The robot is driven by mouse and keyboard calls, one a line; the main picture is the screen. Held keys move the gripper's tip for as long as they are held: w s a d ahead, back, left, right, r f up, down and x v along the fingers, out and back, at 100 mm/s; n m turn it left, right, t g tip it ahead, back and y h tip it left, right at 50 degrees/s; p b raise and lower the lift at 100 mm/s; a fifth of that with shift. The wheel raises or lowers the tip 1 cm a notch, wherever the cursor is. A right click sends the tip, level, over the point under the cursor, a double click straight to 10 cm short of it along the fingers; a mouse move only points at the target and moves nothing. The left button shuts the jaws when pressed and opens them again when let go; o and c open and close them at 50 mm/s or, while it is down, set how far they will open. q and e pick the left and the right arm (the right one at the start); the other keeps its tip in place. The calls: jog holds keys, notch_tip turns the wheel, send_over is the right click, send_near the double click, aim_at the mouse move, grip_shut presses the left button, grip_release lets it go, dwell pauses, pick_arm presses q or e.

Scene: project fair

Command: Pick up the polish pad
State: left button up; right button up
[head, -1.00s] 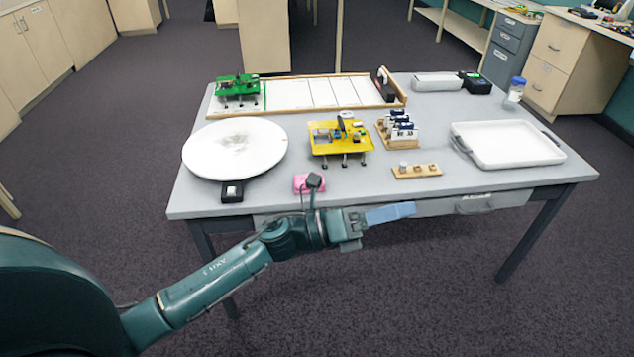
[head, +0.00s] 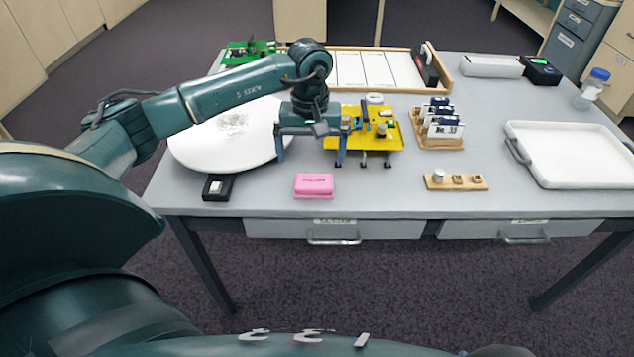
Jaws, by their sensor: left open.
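The polish pad (head: 314,185) is a small pink block with dark lettering on top. It lies flat near the table's front edge, left of centre. My left gripper (head: 310,152) points down over the table, its two fingers spread wide with nothing between them. In the picture it is just above and behind the pad, apart from it, between the white disc and the yellow board. My right gripper is not in view.
A white round disc (head: 215,148) is left of the gripper and a yellow circuit board (head: 365,140) on legs is right. A small black box (head: 217,188) sits left of the pad. A wooden block (head: 455,182) and white tray (head: 575,155) stand further right.

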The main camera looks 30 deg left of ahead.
aim_at(314, 180)
pick_arm(q)
jog(key=f, duration=0.9)
jog(key=shift+w+d+f, duration=0.1)
jog(key=shift+w+d, duration=0.05)
jog(key=shift+w, duration=0.1)
jog(key=shift+c, duration=0.2)
jog(key=c, duration=0.9)
jog(key=shift+o, duration=0.2)
notch_tip(314, 180, up, 10)
jog(key=shift+r, duration=0.1)
jog(key=o, duration=0.3)
jog(key=shift+c, duration=1.1)
